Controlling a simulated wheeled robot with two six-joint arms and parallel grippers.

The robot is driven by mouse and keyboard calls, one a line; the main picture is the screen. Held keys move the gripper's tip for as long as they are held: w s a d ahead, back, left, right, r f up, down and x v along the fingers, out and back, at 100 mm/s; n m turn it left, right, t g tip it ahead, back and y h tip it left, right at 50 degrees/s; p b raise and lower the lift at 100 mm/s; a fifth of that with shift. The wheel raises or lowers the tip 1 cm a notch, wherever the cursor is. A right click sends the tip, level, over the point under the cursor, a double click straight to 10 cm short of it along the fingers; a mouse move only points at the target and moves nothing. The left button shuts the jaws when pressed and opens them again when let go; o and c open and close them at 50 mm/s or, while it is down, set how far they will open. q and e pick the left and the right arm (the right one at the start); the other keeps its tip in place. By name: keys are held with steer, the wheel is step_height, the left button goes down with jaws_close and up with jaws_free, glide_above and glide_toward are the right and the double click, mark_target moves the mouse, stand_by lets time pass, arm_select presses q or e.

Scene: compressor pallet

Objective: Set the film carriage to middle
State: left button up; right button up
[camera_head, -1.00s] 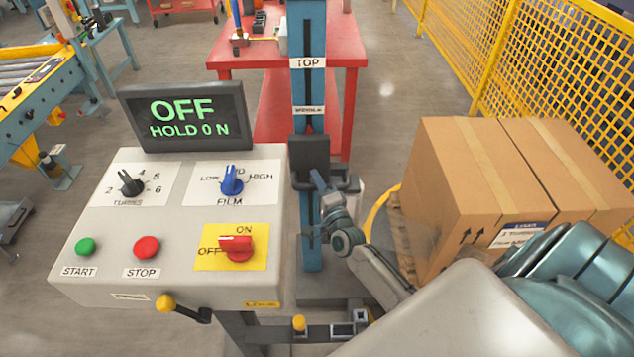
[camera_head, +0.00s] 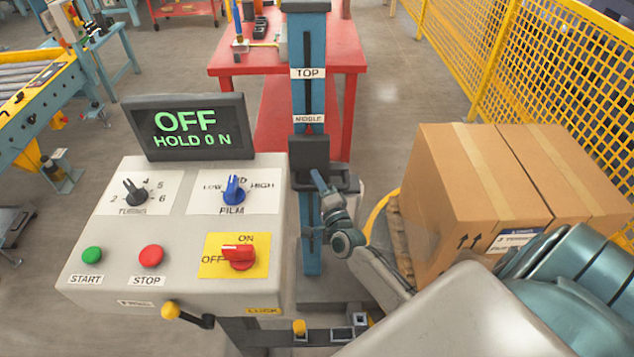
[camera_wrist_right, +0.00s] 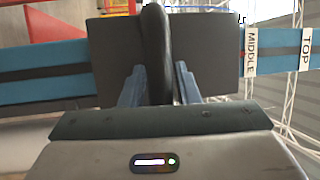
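The film carriage (camera_head: 312,152) is a dark block on the blue mast (camera_head: 311,95), with its top edge just below the MIDDLE label (camera_head: 308,119). The TOP label (camera_head: 308,73) is higher up. My right gripper (camera_head: 318,180) is at the front of the carriage. In the right wrist view, the fingers of my right gripper (camera_wrist_right: 160,88) stand either side of the carriage's black handle (camera_wrist_right: 155,45) and appear closed on it. There the carriage (camera_wrist_right: 205,45) ends just short of the MIDDLE label (camera_wrist_right: 250,52). My left gripper is not in view.
The control box (camera_head: 185,245) stands left of the mast, with its display (camera_head: 190,127) reading OFF, HOLD 0 N. Cardboard boxes (camera_head: 470,200) on a pallet stand right of my right arm. A yellow fence (camera_head: 530,70) and red table (camera_head: 345,65) lie beyond.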

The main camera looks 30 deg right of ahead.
arm_select(q)
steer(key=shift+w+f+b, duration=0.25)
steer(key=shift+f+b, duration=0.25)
steer(key=shift+b, duration=0.4)
arm_select(e)
steer(key=v, duration=1)
steer(key=shift+s, duration=0.4)
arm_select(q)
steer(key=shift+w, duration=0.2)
arm_select(e)
steer(key=shift+f, duration=0.1)
